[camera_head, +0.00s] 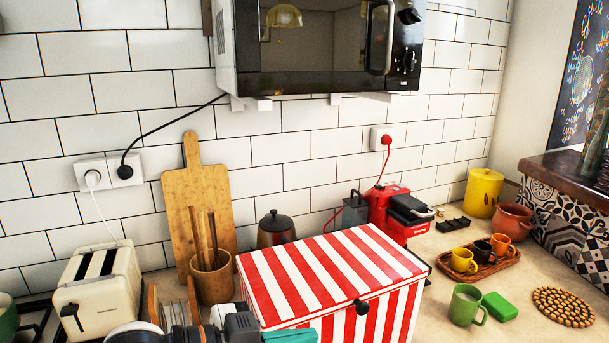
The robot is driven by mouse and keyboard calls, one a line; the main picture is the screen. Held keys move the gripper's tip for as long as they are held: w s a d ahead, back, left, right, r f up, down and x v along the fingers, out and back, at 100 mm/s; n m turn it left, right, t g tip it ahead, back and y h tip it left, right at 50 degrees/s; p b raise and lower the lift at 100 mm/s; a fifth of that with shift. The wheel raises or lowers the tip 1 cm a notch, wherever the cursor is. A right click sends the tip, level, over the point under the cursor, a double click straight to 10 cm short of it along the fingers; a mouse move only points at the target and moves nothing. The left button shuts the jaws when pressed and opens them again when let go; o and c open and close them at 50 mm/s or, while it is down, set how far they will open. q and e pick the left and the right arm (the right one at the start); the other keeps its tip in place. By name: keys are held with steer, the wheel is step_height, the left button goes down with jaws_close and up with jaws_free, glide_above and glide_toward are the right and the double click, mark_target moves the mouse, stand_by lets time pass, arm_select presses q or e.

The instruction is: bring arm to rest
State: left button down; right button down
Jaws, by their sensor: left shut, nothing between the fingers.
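My left arm comes in low along the bottom edge. My left gripper (292,337) is at the bottom centre, in front of a red-and-white striped box (325,270). Its teal fingers point right and are shut with nothing between them. The lower part of the gripper is cut off by the frame edge. I cannot tell if it touches the box. My right gripper is not in view.
A cream toaster (98,290) and a utensil pot (212,281) stand left of the box. A green mug (466,306), a green sponge (499,306) and a cup tray (492,263) are right. A microwave (320,45) hangs above. Some counter right of the box is bare.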

arm_select(q)
steer(key=s+a+f+n+t+y, duration=0.15)
steer(key=a+f+n+y, duration=0.25)
steer(key=f, duration=0.5)
steer(key=s+a+f+n+t+y, duration=0.1)
steer(key=s+a+f+n+y, duration=0.2)
steer(key=f, duration=0.7)
steer(key=s+a+f+n+g+y, duration=0.5)
steer(key=s+a+f+y, duration=0.1)
steer(key=s+a+f, duration=0.55)
step_height(320, 180, down, 24)
steer(key=s+g, duration=0.1)
steer(key=s+a+f+g, duration=0.1)
steer(key=s+a+f, duration=0.1)
steer(key=s+f, duration=0.6)
steer(key=s+a+f, duration=0.2)
steer(key=s+f, duration=0.7)
steer(key=f, duration=0.1)
steer(key=shift+s+f+m+g+y, duration=0.15)
steer(key=shift+f+m+g+y, duration=0.05)
steer(key=shift+m+g+y, duration=0.2)
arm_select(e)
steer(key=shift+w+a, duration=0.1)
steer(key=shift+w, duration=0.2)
